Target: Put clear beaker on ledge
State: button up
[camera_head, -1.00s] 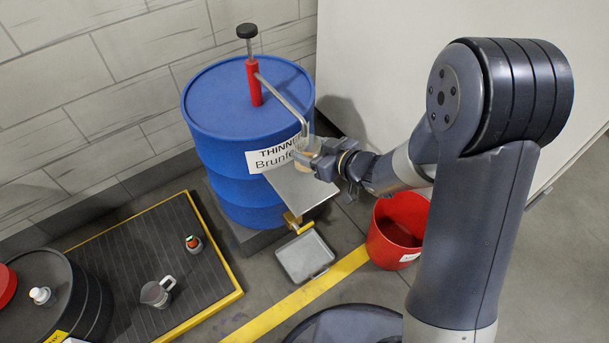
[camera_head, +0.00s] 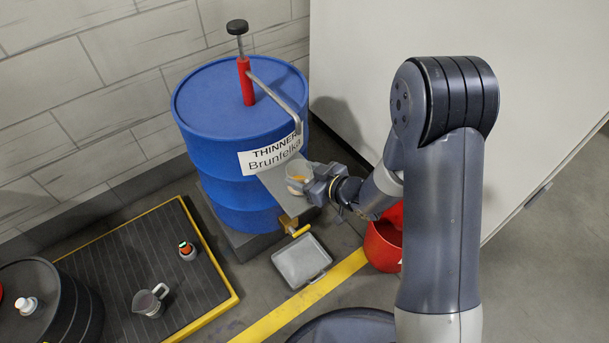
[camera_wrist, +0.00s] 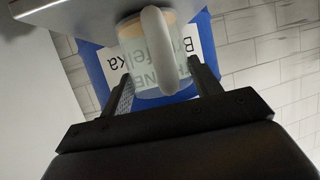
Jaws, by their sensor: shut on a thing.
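A clear beaker (camera_head: 297,175) with a handle and a tan-orange patch at its base is held in my gripper (camera_head: 312,182). In the wrist view the beaker (camera_wrist: 150,72) sits between the two fingers, with its pale handle toward the camera. The ledge (camera_head: 271,182) is a grey metal plate at the front of the blue drum. The beaker is upright over the ledge's right part, at or just above its surface; I cannot tell whether it touches. The ledge (camera_wrist: 85,14) fills the top of the upside-down wrist view.
The blue drum (camera_head: 228,185) carries a red pump (camera_head: 246,82) with a bent spout just above the beaker. A grey tray (camera_head: 300,262) and red bucket (camera_head: 382,246) stand below.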

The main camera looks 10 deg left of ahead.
jog(key=shift+f, duration=0.2)
jog(key=o, duration=1)
jog(key=shift+r, duration=0.15)
jog(key=shift+d+r, duration=0.15)
jog(key=shift+r, duration=0.05)
jog(key=p+v, duration=0.2)
jog(key=v, duration=0.9)
jog(key=shift+s+d, duration=0.2)
jog(key=shift+d, duration=0.05)
